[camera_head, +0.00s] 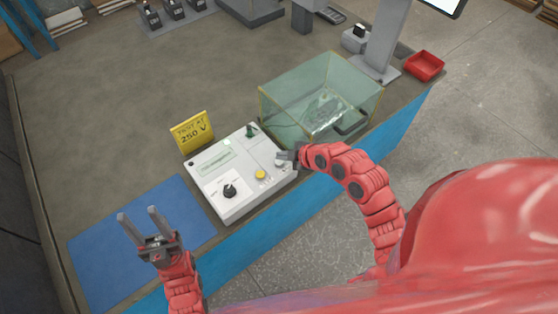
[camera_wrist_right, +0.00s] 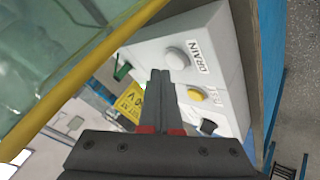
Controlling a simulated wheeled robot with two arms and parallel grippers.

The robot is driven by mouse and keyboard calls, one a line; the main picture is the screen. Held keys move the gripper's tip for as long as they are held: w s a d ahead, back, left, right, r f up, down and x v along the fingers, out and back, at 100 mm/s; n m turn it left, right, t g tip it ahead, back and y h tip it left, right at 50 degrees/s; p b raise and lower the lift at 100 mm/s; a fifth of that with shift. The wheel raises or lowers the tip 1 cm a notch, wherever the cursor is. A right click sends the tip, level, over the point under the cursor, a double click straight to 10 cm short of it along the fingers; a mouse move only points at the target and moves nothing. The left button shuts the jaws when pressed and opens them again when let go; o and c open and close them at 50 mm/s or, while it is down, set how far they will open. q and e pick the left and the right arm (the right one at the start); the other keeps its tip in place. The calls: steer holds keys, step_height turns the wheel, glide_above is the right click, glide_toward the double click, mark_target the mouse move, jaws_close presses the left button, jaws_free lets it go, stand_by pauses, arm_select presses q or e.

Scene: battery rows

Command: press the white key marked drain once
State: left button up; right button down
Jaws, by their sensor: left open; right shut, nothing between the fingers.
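The white control box (camera_head: 238,180) stands near the table's front edge. In the right wrist view, a round white key (camera_wrist_right: 177,58) sits on its white face beside the printed word DRAIN. My right gripper (camera_wrist_right: 161,75) is shut and empty, its tips close to this key; I cannot tell whether they touch it. In the head view my right gripper (camera_head: 283,157) is at the box's right end and largely hides that key. My left gripper (camera_head: 138,212) is open and empty above the blue mat (camera_head: 95,258).
The box also carries a yellow button (camera_head: 260,174), a black knob (camera_head: 230,191) and a green switch (camera_head: 251,130). A yellow sign (camera_head: 192,132) reading 250 V stands behind it. A glass tank (camera_head: 330,90) stands close beside my right gripper. A red tray (camera_head: 425,65) lies farther right.

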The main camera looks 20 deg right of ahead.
mark_target(283, 163)
steer(key=shift+f, duration=0.1)
steer(key=shift+f+b, duration=0.3)
steer(key=shift+b, duration=0.35)
steer(key=shift+f+b, duration=0.45)
steer(key=shift+b, duration=0.05)
stand_by(0.6)
steer(key=shift+r, duration=0.15)
steer(key=shift+r+p, duration=0.35)
steer(key=shift+r, duration=0.35)
steer(key=shift+r, duration=0.1)
steer(key=shift+r+p, duration=1.3)
steer(key=shift+r, duration=1.15)
steer(key=shift+f, duration=0.1)
